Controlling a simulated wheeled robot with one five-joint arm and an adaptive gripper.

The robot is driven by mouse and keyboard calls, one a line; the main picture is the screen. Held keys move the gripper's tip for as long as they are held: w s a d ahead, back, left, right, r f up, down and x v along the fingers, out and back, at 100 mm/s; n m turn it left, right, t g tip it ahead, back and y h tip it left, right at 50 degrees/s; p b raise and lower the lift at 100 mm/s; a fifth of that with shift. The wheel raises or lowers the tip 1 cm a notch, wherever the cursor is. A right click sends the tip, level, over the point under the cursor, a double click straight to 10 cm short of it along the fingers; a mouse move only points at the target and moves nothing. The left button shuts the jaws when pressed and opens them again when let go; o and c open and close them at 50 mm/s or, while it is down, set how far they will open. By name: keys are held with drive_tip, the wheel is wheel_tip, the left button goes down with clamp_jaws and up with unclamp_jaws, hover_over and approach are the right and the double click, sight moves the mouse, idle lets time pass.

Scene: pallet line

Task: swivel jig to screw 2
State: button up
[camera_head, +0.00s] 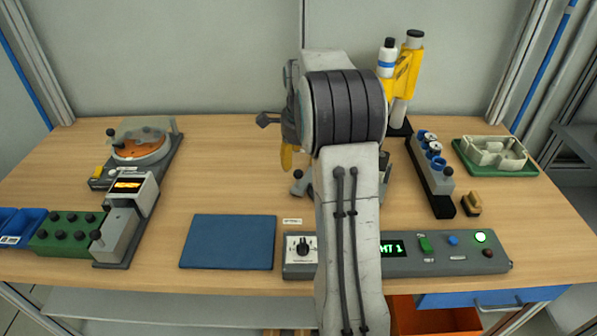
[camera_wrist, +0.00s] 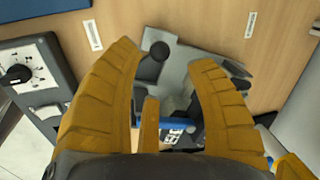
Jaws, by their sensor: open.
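The jig appears to be the grey metal fixture (camera_wrist: 190,72) with a black ball knob in the wrist view. In the head view only a small grey part with a knob (camera_head: 298,187) shows beside my arm, which hides the rest. My gripper (camera_wrist: 165,57) is open, its two yellow fingers spread over the fixture with the knob between the tips. I cannot tell whether they touch it. A blue bar (camera_wrist: 178,125) and a dark part with white lettering lie lower between the fingers. Screw 2 cannot be made out. In the head view one yellow fingertip (camera_head: 286,157) shows.
A control box (camera_head: 440,262) with a dial and a lit display, partly hidden by my arm, lies along the front edge. A blue mat (camera_head: 228,242) lies left of it.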

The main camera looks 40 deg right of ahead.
sight(298, 171)
drive_tip(key=shift+w+d+f+p, duration=0.1)
drive_tip(key=shift+w+f+p, duration=0.15)
drive_tip(key=shift+f, duration=0.8)
drive_tip(key=shift+w+d+f+p, duration=0.1)
drive_tip(key=shift+f+p, duration=0.15)
drive_tip(key=shift+f, duration=0.75)
drive_tip(key=shift+w+d+f+p, duration=0.1)
drive_tip(key=shift+w+f+p, duration=0.15)
drive_tip(key=shift+f, duration=0.8)
clamp_jaws()
